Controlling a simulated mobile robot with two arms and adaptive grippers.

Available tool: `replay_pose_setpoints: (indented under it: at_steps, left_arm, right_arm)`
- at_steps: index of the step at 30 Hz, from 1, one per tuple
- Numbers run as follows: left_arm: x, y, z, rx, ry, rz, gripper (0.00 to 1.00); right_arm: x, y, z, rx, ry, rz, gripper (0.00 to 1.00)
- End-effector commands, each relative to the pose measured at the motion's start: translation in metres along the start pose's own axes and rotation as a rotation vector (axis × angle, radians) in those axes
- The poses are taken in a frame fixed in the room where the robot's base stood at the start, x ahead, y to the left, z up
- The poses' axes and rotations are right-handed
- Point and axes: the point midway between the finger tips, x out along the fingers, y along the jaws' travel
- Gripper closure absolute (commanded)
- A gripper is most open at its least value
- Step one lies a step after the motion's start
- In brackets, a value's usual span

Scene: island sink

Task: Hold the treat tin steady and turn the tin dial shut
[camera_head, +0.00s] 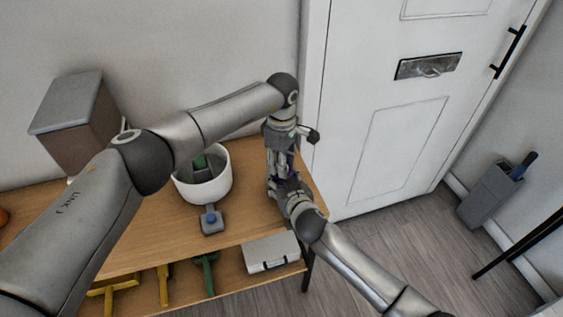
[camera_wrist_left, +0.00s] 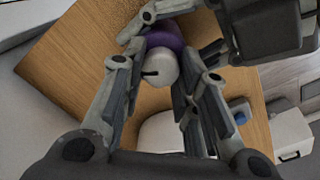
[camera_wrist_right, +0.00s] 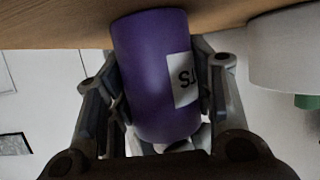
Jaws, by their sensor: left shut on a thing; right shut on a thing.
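The purple treat tin (camera_wrist_right: 148,70) with a white label (camera_wrist_right: 184,80) stands near the right end of the wooden table. My right gripper (camera_wrist_right: 158,95) is shut around its sides. The pale tin dial (camera_wrist_left: 160,70), with a dark pointer mark, is on top of the tin in the left wrist view. My left gripper (camera_wrist_left: 158,60) comes down from above, its fingers shut on either side of the dial. In the head view both my left gripper (camera_head: 281,165) and my right gripper (camera_head: 290,197) hide most of the tin.
A white pot (camera_head: 222,187) with green and grey contents stands left of the tin, with a small grey block with a blue knob (camera_head: 211,219) before it. A grey-lidded bin (camera_head: 72,105) is at the back left. A white door (camera_head: 390,130) is at right.

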Motion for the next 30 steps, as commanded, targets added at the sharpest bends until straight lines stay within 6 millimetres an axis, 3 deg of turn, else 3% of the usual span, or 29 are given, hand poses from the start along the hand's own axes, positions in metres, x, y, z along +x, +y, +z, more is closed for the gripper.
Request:
replay_pose_setpoints:
  at_steps: [11,30]
  left_arm:
    - [-0.0006,0.0001,0.0,-0.189,0.001,0.002,0.95]
    - [-0.0009,-0.0009,0.0004,-0.79,0.0,0.003,0.95]
  right_arm:
    - [0.0,-0.0003,0.0005,0.0,-0.001,0.0,0.78]
    - [-0.0001,-0.0006,0.0006,0.0,-0.001,-0.001,0.78]
